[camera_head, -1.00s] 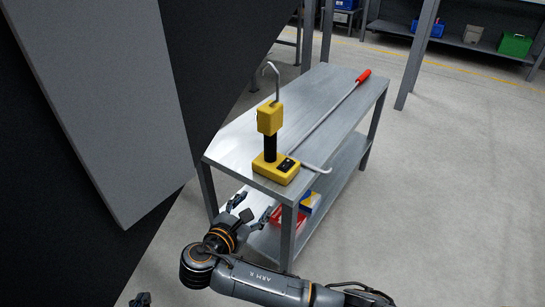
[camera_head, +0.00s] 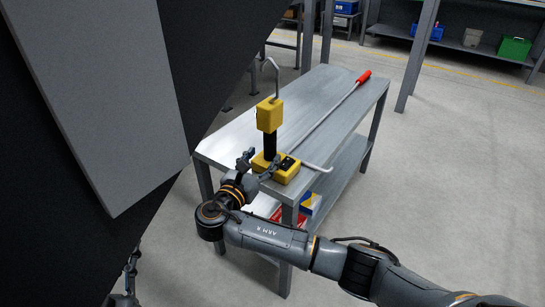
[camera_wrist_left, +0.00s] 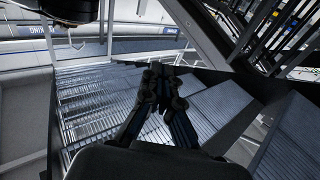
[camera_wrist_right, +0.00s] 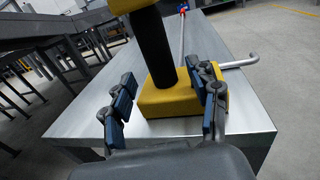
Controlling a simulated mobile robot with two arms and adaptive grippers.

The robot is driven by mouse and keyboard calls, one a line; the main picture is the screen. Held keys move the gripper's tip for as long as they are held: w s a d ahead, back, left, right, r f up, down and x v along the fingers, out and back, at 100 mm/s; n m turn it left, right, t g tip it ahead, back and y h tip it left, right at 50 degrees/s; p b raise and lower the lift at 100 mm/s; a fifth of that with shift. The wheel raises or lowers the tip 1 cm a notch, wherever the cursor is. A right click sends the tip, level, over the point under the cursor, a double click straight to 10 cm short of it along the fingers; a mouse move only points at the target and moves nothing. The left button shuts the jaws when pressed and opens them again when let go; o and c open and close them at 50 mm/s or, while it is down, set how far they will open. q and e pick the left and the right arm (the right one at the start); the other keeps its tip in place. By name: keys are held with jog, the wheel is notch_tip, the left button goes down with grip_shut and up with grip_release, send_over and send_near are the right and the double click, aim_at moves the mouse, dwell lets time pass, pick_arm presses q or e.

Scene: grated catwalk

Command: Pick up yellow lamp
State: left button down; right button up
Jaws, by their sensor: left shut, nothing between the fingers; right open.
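The yellow lamp (camera_head: 269,116) stands upright near the front end of the metal table (camera_head: 228,143). It has a yellow base, a black stem, a yellow head and a metal hook on top. My right gripper (camera_head: 258,162) is open at the lamp's base, in front of it. In the right wrist view the lamp's black stem (camera_wrist_right: 153,48) rises beyond the open fingers (camera_wrist_right: 165,105); the right finger overlaps the yellow base in the picture. Whether it touches cannot be told. My left gripper (camera_wrist_left: 157,90) is shut and empty, over grated steps, away from the lamp.
A bar with a red handle (camera_head: 363,76) and a bent end lies on the table right of the lamp. Red and blue boxes (camera_head: 309,204) sit on the lower shelf. A dark slanted wall and grey panel (camera_head: 100,100) stand at left. The floor at right is clear.

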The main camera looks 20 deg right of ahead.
aim_at(267, 152)
jog(key=b+x, duration=0.1)
jog(key=x, duration=0.4)
pick_arm(q)
notch_tip(267, 152, up, 6)
jog(key=s+t+h, duration=0.1)
jog(key=t, duration=0.3)
jog(key=shift+s+d+r+h, duration=0.2)
jog(key=shift+s+d+h, duration=0.1)
jog(key=shift+s, duration=0.1)
pick_arm(e)
grip_shut()
